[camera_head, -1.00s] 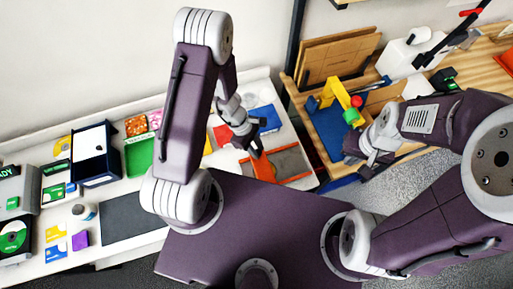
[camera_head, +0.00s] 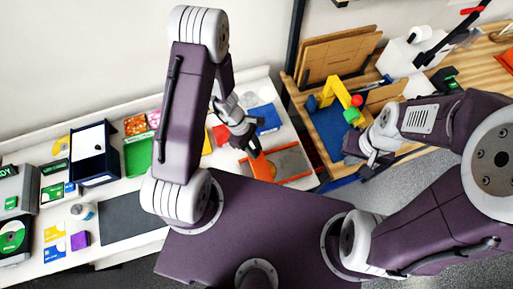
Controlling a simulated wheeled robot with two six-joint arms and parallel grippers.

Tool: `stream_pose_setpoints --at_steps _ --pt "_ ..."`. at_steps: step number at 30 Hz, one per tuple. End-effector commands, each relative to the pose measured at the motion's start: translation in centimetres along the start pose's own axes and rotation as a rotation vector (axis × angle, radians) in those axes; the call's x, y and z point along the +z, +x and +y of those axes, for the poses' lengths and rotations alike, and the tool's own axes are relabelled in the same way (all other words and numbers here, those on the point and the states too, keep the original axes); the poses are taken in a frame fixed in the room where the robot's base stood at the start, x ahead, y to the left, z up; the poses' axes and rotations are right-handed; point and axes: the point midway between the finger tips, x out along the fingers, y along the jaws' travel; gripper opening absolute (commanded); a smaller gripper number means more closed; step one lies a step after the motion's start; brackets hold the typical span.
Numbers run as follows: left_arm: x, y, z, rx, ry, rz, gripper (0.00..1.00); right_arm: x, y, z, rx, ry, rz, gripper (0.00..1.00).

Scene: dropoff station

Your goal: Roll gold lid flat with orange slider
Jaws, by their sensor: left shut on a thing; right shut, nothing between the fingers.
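The orange slider (camera_head: 263,167) stands up at the left part of an orange-edged tray (camera_head: 298,178) on the white counter. My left gripper (camera_head: 254,150) is shut on the slider's upper end, just above the tray. A flat grey-brown surface (camera_head: 290,160) lies inside the tray to the right of the slider. I cannot tell whether it is the gold lid or the tray's bed, and no other gold lid is clear. My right gripper (camera_head: 372,160) is shut and empty, beside the wooden table's front edge.
A blue sheet (camera_head: 267,118) lies behind the tray. A green tray (camera_head: 138,156) and a dark blue box (camera_head: 94,154) stand further left on the counter. The wooden table at right holds a yellow arch (camera_head: 342,93) and a red ball (camera_head: 356,101).

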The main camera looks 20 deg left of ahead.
Motion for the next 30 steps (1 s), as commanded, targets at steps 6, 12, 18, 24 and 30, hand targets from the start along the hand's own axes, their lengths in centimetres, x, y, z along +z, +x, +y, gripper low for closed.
stream_pose_setpoints --at_steps 6,12,18,24,30 --pt "-0.5 -0.3 -0.2 0.007 0.000 0.004 0.00 0.1 0.6 0.0 0.000 0.000 0.000 0.00" --pt "-0.5 -0.2 -0.2 0.006 0.000 0.003 0.48 0.1 0.6 0.0 0.000 0.000 0.000 0.00" --pt "-0.4 -0.2 -0.3 0.004 0.000 0.001 0.48 0.1 0.6 0.0 0.000 0.000 0.000 0.00" --pt "-0.3 -2.4 -0.2 0.007 0.001 0.002 0.48 0.0 -0.4 0.0 0.000 0.000 0.000 0.00" --pt "-0.4 -6.9 -0.1 0.009 0.001 0.002 0.48 -0.2 -1.7 0.0 0.000 0.000 0.000 0.00"
